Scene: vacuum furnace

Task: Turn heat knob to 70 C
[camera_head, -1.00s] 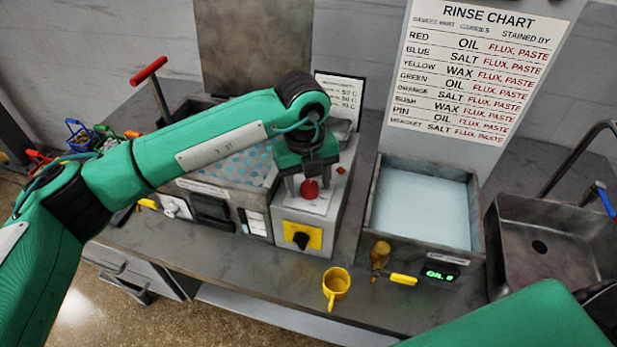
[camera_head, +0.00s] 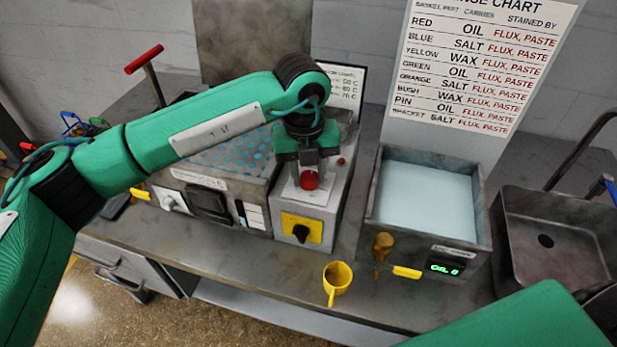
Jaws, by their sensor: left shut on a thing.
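A red knob (camera_head: 309,180) sits on the top of a grey control box (camera_head: 275,195). My left gripper (camera_head: 308,172) points down over the box and is shut on the red knob, with one finger on each side of it. A pale label under the knob is partly hidden by the fingers, and I cannot read any marks there. A small sign (camera_head: 347,85) behind my left arm lists temperatures in C and is partly covered. My right gripper is not in view.
A black switch on a yellow plate (camera_head: 301,228) is on the box's front. A tank of pale liquid (camera_head: 425,190) stands to the right, then a sink (camera_head: 550,235). A yellow cup (camera_head: 338,279) stands at the counter's front edge. A red-handled lever (camera_head: 144,60) stands at back left.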

